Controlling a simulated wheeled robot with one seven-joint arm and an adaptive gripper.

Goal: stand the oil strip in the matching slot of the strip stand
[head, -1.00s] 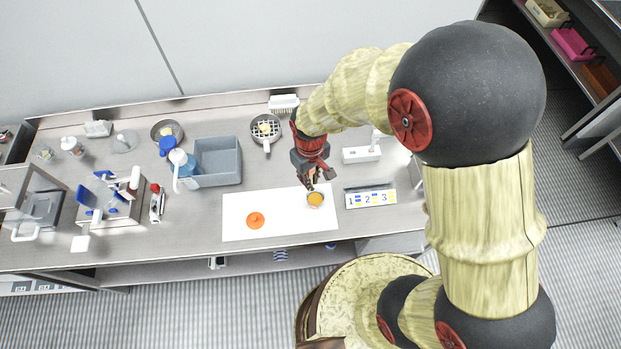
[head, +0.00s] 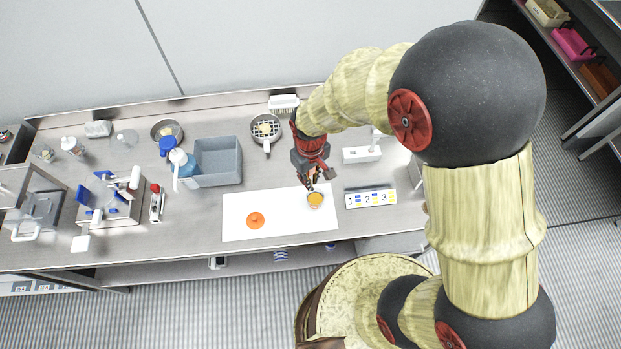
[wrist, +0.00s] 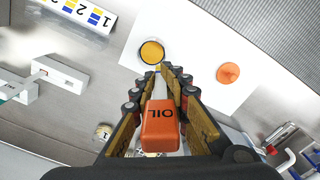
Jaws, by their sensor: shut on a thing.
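The oil strip has an orange block marked OIL (wrist: 160,125) and a pale narrow strip running forward between my fingers. My gripper (wrist: 168,70) is shut on it. I cannot tell whether the strip tip touches the liquid. The strip stand, with a label numbered 1, 2, 3 (head: 371,199), is right of the cup; it shows at the wrist view's top left (wrist: 84,14). Its slots are too small to make out.
The cup and an orange lid-like disc (head: 255,220) sit on a white mat (head: 285,225). A white device (head: 361,154) stands behind the strip stand. A grey bin (head: 217,160), a blue-capped bottle (head: 183,165) and pans (head: 264,130) are left and behind.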

